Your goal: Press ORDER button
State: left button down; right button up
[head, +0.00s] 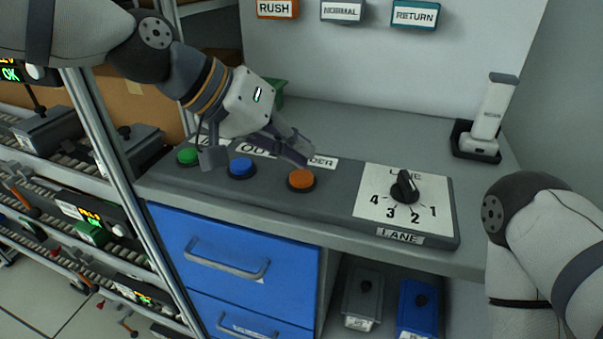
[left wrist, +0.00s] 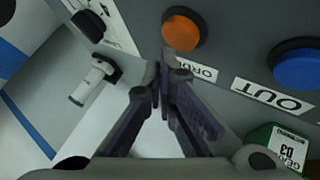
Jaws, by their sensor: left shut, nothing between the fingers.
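The ORDER button (head: 301,179) is an orange round button on the dark grey panel, with its label partly hidden behind my left gripper. My left gripper (head: 304,160) is shut and empty, its fingertips just behind and above the orange button in the head view. In the left wrist view the orange button (left wrist: 182,27) lies just beyond the shut fingertips (left wrist: 163,62); I cannot tell whether they touch it. My right gripper is not in view; only part of my right arm shows at the right edge.
A blue button (head: 241,168) and a green button (head: 188,156) sit left of the orange one. A lane dial (head: 404,187) is on the right of the panel. A white handheld device (head: 487,115) stands in a dark holder at the back right. Blue drawers (head: 212,255) are below.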

pick_arm(q)
jog(key=shift+f, duration=0.35)
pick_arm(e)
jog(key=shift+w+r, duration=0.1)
pick_arm(q)
jog(key=shift+f, duration=0.55)
dwell(0.8)
jog(key=shift+r+p, duration=0.5)
jog(key=shift+r, duration=0.5)
jog(key=shift+f, duration=0.1)
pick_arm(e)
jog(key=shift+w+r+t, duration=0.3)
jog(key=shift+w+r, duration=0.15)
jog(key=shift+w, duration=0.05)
